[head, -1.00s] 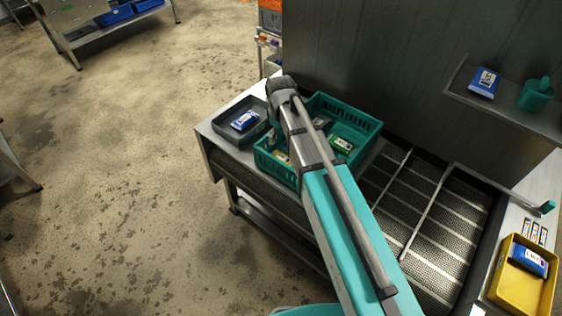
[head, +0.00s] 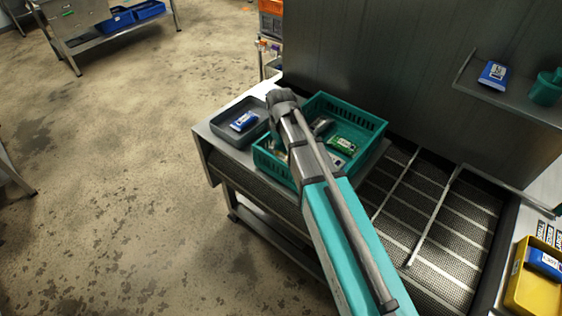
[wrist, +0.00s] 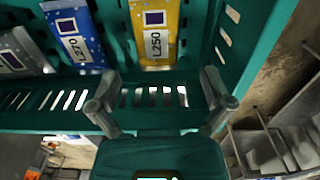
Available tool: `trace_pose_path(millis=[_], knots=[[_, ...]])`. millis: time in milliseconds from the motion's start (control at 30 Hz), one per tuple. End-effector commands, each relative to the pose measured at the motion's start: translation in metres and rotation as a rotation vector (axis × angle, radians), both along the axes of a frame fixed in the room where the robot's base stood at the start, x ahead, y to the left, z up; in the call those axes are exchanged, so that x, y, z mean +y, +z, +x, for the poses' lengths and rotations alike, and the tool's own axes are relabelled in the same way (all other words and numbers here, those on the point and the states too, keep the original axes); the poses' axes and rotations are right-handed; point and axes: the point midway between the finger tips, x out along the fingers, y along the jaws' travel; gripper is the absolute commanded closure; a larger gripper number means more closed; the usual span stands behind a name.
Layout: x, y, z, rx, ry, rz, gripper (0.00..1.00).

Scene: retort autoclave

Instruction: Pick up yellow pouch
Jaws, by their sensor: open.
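The yellow pouch (wrist: 155,32) lies in the green crate (wrist: 55,120), marked L250, at the top middle of the wrist view. My gripper (wrist: 160,103) is open and empty, one finger to each side below the pouch's lower end in the picture. The fingers are at the crate's slotted wall, and I cannot tell whether they touch it. In the head view the crate (head: 368,124) stands on the bench under my arm. My arm hides part of its inside, and I cannot make out the yellow pouch there.
A blue pouch (wrist: 76,36) marked L270 lies left of the yellow one. A green pouch (head: 341,145) lies in the crate. A dark tray (head: 219,128) with a blue pouch (head: 244,121) stands left of the crate. A yellow tray (head: 528,293) is at the right.

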Motion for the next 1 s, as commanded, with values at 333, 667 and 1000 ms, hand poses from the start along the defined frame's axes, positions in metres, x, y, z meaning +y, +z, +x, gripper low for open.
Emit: trace_pose_path(millis=[333,667,1000], knots=[[-0.001,-0.001,0.0,0.0,-0.001,0.0,0.0],[-0.004,-0.018,0.0,0.0,-0.002,0.0,0.0],[-0.007,-0.044,0.001,0.0,-0.002,0.0,0.0]])
